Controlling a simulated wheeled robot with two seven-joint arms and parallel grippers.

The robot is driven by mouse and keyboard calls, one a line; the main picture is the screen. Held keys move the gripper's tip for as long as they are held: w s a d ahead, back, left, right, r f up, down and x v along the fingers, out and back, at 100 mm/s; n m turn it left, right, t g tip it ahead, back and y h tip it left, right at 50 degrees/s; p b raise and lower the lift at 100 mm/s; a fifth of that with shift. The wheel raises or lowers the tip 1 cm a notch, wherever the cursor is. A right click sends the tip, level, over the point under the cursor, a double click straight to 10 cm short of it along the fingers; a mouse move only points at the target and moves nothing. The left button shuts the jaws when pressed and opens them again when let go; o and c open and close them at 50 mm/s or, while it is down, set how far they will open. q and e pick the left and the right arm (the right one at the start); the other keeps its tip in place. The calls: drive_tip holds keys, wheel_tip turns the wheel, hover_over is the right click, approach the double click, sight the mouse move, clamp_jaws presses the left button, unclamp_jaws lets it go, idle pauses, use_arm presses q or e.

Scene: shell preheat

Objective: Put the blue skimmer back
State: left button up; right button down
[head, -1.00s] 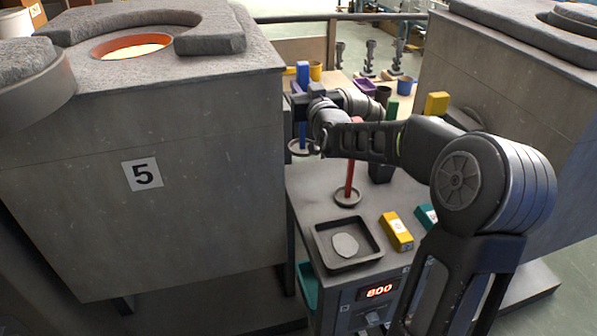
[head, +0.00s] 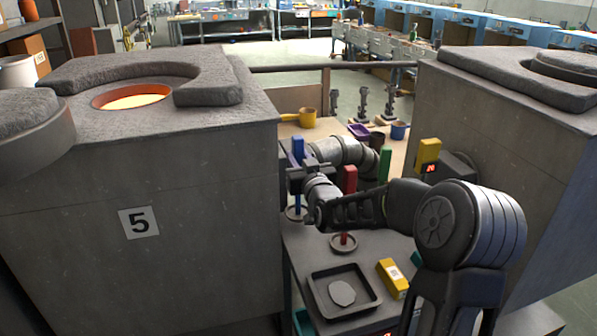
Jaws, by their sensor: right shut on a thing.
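The blue skimmer (head: 298,147) is upright at the far left part of the grey bench, beside the furnace block marked 5. My right gripper (head: 298,178) is shut on its blue handle. Its round lower end (head: 296,214) shows low under the gripper, near the bench's left edge; I cannot tell whether it touches the bench. A red-handled tool (head: 350,178) stands upright nearer me with a round base (head: 343,243); my right arm hides part of its shaft. My left gripper is out of view.
A dark square tray (head: 317,296) with a pale disc and a yellow block (head: 392,277) lie on the near bench. A green handle (head: 385,163) stands behind my arm. Furnace block 5 (head: 190,185) walls the left; another block (head: 470,95) stands right.

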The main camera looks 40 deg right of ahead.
drive_tip(key=shift+f, duration=1.85)
drive_tip(key=shift+f, duration=0.15)
drive_tip(key=c, duration=1.2)
unclamp_jaws()
drive_tip(key=shift+o, duration=0.2)
